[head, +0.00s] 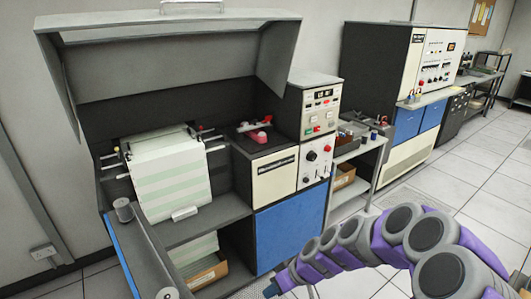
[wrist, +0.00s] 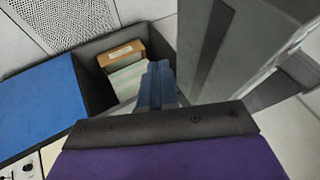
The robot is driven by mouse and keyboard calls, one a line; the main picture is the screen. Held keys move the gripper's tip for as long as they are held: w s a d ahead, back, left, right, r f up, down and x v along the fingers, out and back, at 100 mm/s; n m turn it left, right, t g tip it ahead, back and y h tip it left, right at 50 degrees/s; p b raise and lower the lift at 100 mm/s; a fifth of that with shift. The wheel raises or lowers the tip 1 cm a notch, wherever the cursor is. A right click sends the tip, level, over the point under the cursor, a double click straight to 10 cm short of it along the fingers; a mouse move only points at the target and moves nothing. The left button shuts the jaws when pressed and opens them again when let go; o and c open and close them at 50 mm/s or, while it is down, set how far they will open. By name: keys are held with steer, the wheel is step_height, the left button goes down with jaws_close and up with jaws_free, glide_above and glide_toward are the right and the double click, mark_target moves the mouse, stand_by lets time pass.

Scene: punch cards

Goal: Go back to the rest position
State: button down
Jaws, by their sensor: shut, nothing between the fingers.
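My gripper (head: 271,289) shows at the bottom middle of the head view, at the end of my purple and grey arm. It is in front of the blue-panelled cabinet and low, near the paper box. In the wrist view the dark blue fingers of my gripper (wrist: 158,85) are together and hold nothing. They point toward the stack of paper (wrist: 128,80) in the lower bay; I cannot tell how far apart they are.
The printer (head: 170,110) with its raised lid and striped paper (head: 172,178) stands at left. A cardboard box (head: 208,277) sits in its lower bay. A blue panel (head: 288,228) is beside it. A shelf cart (head: 360,165) stands to the right. Tiled floor (head: 470,190) is open at right.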

steer(key=s+r+g+h, duration=0.1)
steer(key=s+r+h, duration=0.1)
steer(key=s+r, duration=0.85)
steer(key=s+d+r+m+h, duration=0.1)
steer(key=s+d+m, duration=0.1)
steer(key=s+d, duration=0.2)
steer(key=s+d+r+m+g+h, duration=0.1)
steer(key=s+d+r+m+h, duration=0.1)
steer(key=s, duration=0.7)
steer(key=s+d+r+m+h, duration=0.2)
steer(key=s+d+m, duration=0.1)
steer(key=s+d, duration=0.2)
steer(key=shift+s+d+m+g, duration=0.3)
steer(key=shift+s, duration=0.8)
